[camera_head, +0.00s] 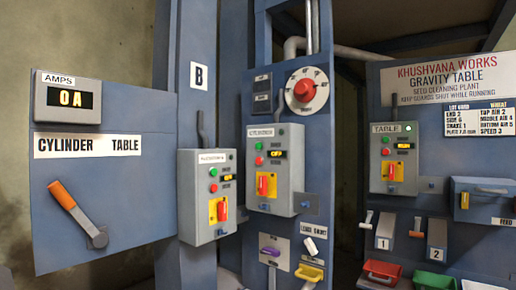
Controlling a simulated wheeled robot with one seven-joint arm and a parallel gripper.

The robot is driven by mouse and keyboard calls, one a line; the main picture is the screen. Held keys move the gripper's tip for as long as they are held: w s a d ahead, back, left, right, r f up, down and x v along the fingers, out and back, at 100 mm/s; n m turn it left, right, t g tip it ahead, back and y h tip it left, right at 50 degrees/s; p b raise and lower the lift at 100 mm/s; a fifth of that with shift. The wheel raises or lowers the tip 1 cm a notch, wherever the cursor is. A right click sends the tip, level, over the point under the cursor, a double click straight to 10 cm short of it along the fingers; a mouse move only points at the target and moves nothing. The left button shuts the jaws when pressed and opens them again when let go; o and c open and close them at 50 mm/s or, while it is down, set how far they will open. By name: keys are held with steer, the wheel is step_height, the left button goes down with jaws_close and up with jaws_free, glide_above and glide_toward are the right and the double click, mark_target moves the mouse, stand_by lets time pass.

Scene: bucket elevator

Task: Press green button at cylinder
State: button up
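The cylinder box (294,168) is a grey control box on a blue panel, right of the centre of the head view. Its label seems to read CYLINDER, though the letters are blurred. Its green button (259,146) is at the upper left of its face, with a red button (259,160) just below. A small display (276,153) beside them seems to read OFF. A red switch on a yellow plate (266,185) is lower down. Nothing covers the green button. My gripper is not in view.
A similar box (229,205) stands close left, with its own green button (213,172). The TABLE box (412,165) hangs at right. An orange lever (63,196) is at left.

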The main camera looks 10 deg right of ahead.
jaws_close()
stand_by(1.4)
